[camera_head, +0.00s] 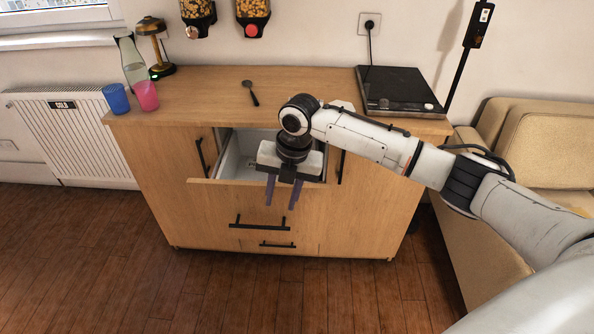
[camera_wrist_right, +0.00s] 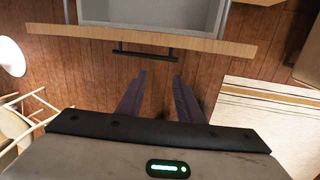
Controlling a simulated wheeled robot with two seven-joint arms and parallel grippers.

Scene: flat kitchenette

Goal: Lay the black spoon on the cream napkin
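The black spoon (camera_head: 251,93) lies on the wooden countertop, left of my right arm, its bowl toward the wall. A small pale patch (camera_head: 342,105) shows on the countertop behind my right arm; I cannot tell whether it is the cream napkin. My right gripper (camera_head: 281,205) points down in front of the cabinet, by the pulled-out drawer and well apart from the spoon. Its two fingers are apart with nothing between them, as the right wrist view also shows (camera_wrist_right: 159,85). My left gripper is not in view.
The cabinet's top drawer (camera_head: 235,194) is pulled out. A blue cup (camera_head: 117,99), a pink cup (camera_head: 147,96), a glass bottle (camera_head: 132,62) and a lamp (camera_head: 153,27) stand at the counter's left. A black hob-like appliance (camera_head: 397,90) sits at its right.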

